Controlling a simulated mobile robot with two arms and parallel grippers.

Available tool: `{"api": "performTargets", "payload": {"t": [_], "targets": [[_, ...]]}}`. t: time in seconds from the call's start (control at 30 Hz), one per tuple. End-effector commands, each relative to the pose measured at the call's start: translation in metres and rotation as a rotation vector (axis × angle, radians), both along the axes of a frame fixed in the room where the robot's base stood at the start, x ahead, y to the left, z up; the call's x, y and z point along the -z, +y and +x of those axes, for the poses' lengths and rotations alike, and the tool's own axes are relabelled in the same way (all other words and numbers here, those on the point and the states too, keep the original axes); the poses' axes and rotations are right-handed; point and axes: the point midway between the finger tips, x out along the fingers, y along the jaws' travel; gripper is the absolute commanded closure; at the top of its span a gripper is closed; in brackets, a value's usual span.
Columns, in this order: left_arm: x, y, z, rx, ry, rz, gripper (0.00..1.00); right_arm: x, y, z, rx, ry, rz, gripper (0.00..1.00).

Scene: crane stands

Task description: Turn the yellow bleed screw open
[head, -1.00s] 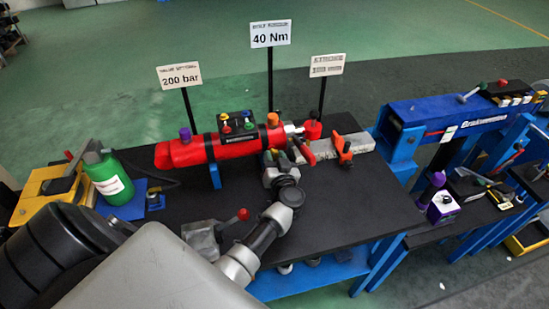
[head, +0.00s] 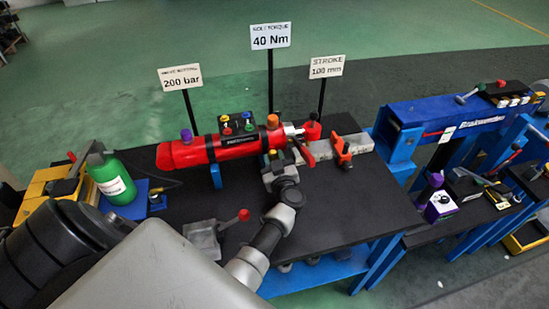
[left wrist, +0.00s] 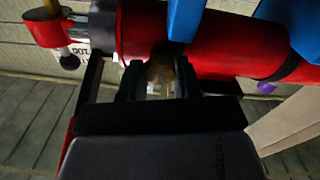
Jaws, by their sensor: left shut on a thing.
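The red cylinder (head: 205,152) lies across the bench in its blue supports, and also shows in the left wrist view (left wrist: 235,45). My left gripper (head: 273,158) is at the near side of its right end. In the left wrist view, my left gripper (left wrist: 160,80) is shut on a small yellowish screw (left wrist: 160,70) at the cylinder's side, dim and partly hidden by the fingers. I take it for the yellow bleed screw. How far it is turned cannot be told. My right gripper is not in view.
A black block (head: 237,123) with several coloured knobs and an orange knob (head: 273,121) sit on the cylinder. Signs stand behind. The bench (head: 350,210) is clear at front right.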

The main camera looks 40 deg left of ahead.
Motion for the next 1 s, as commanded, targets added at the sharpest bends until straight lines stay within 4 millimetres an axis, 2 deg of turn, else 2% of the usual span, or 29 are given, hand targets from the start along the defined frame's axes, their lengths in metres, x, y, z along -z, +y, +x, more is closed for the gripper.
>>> {"api": "performTargets", "payload": {"t": [0.3,0.77,0.8,0.97,1.0], "targets": [[0.0006,-0.0004,0.0000,0.000,-0.087,-0.075,0.91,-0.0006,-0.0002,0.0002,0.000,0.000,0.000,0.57],[0.0006,-0.0005,-0.0001,0.000,-0.099,-0.086,0.91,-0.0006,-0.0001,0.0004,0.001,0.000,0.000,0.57],[0.0006,-0.0005,-0.0001,0.000,-0.099,-0.086,0.66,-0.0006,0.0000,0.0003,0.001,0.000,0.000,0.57],[0.0005,-0.0003,-0.0001,0.000,-0.098,-0.085,0.42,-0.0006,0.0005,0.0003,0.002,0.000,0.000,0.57],[0.0005,-0.0002,0.0000,0.000,-0.098,-0.085,0.42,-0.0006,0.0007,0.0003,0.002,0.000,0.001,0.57]]}}
